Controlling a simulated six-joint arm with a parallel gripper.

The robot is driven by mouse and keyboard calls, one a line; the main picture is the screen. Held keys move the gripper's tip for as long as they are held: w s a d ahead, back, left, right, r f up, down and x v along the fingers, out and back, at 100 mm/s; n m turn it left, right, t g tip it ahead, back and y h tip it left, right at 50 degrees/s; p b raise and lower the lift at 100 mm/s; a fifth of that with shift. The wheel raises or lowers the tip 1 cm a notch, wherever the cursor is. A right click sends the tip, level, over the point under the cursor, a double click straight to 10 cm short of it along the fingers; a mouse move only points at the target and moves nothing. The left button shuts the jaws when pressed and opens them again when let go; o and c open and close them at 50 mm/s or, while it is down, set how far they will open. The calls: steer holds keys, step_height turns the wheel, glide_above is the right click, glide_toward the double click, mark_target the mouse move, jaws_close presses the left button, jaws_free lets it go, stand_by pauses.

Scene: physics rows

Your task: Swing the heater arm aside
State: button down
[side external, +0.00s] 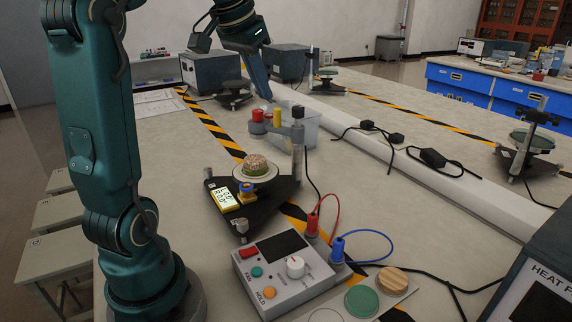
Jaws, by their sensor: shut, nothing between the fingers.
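The heater arm (286,129) is a grey bar reaching left from an upright post (298,150). Its left end carries a red-topped part (257,116) and a yellow part (277,118). It hangs above and slightly behind a speckled green-brown dome (256,164) on a pale round dish. The dish sits on a black three-cornered base (265,207). My gripper (268,98) is shut and empty, pointing down just above the arm's left end in the picture. I cannot tell whether its tip touches the arm.
A grey control box (285,272) with red and blue cables stands in front. Black cables and adapters lie on the right. Other black stands and grey boxes are farther back.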

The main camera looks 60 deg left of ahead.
mark_target(268, 125)
steer(key=s+a+f+n, duration=0.2)
steer(key=a, duration=0.5)
steer(key=shift+g, duration=0.4)
steer(key=x, duration=1)
steer(key=shift+w+a+f, duration=0.1)
steer(key=shift+w+a, duration=0.15)
steer(key=shift+w, duration=0.05)
steer(key=shift+w+a, duration=0.4)
steer(key=shift+w, duration=0.3)
steer(key=shift+w+a, duration=0.4)
steer(key=shift+w, duration=0.3)
steer(key=shift+w+a+m+h, duration=0.4)
steer(key=shift+w+a+m, duration=0.45)
steer(key=shift+m, duration=0.55)
